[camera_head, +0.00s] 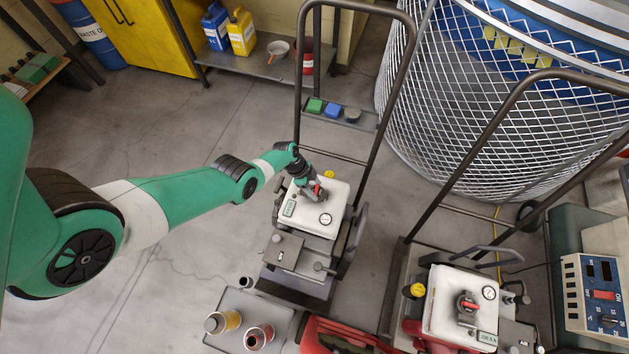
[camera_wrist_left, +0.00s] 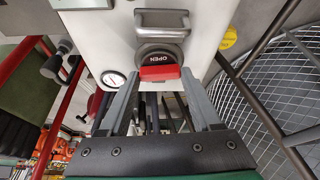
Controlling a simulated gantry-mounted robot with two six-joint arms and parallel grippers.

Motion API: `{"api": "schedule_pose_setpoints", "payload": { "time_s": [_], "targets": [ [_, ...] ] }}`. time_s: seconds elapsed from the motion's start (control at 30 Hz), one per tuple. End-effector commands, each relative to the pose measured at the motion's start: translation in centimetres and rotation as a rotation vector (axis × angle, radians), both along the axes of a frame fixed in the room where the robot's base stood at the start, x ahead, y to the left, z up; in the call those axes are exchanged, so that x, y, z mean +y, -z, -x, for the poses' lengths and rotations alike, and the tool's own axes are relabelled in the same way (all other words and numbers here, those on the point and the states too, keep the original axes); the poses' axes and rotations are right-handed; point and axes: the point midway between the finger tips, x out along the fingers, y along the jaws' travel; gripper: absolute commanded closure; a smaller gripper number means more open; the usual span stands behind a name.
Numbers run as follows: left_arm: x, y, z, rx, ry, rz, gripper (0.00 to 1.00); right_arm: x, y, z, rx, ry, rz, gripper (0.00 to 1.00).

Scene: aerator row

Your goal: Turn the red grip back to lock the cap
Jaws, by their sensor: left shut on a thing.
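The white-topped machine (camera_head: 325,215) stands in the middle of the head view, and its white panel (camera_wrist_left: 215,25) fills the top of the left wrist view. On it is a dark round cap with a red grip (camera_wrist_left: 160,73) and the word OPEN beside the grip. My left gripper (camera_head: 316,190) reaches down onto the cap from the upper left. In the wrist view its two fingers (camera_wrist_left: 159,76) stand on either side of the red grip, shut on it. In the head view the gripper partly hides the cap. My right gripper is out of view.
A tall cart handle (camera_head: 300,75) rises behind the machine. A second white-topped machine (camera_head: 450,320) with its own cap stands at the lower right. A wire-mesh cage (camera_head: 440,110) is behind. Two cans (camera_head: 222,322) stand at the front. The floor at left is clear.

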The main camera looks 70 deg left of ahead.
Motion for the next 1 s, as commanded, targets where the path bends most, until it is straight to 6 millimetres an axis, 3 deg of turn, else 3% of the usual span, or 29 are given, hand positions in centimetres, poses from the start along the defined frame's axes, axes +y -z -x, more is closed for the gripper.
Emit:
{"api": "schedule_pose_setpoints", "payload": {
  "time_s": [0.3,0.8,0.83,1.0],
  "targets": [
    [0.11,0.19,0.07,0.001,0.12,-0.006,0.91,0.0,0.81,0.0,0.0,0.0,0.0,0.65],
    [0.05,0.06,0.09,0.001,0.143,-0.006,0.91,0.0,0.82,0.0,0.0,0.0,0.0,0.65],
    [0.06,0.06,0.07,0.001,0.143,-0.006,0.33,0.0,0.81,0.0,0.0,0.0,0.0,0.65],
    [0.06,0.02,0.06,0.0,0.142,-0.005,0.05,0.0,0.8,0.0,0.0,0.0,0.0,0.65]
  ]
}}
